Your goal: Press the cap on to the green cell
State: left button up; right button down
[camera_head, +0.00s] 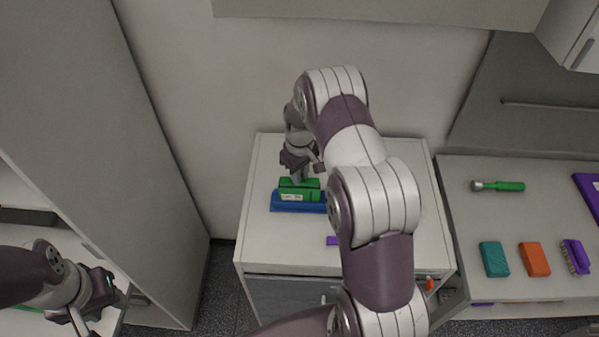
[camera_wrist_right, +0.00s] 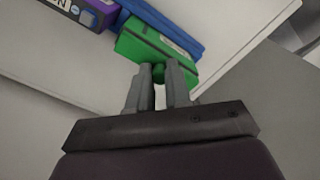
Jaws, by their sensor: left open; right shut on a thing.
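The green cell (camera_head: 291,197), a block with a white label, sits in a blue tray (camera_head: 285,207) on the cabinet top. It also shows in the right wrist view (camera_wrist_right: 140,46), beside the blue tray (camera_wrist_right: 165,22). My right gripper (camera_head: 301,176) points down over the cell. In the right wrist view its fingers (camera_wrist_right: 158,74) are shut on a small round green knob (camera_wrist_right: 158,71), which I take to be part of the cap. The knob lies against the green block. I cannot tell whether the cap is fully seated. My left gripper (camera_head: 104,291) is open and empty at the lower left.
A purple labelled block (camera_wrist_right: 85,10) lies near the tray in the wrist view. A purple thing (camera_head: 332,241) is partly hidden by my right arm. The cabinet's left front is clear.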

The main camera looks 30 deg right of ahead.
dwell(0.3)
jog(key=c, duration=0.5)
grip_release()
jog(key=shift+r+p, duration=1.75)
jog(key=shift+r, duration=1.7)
jog(key=shift+c, duration=0.3)
grip_shut()
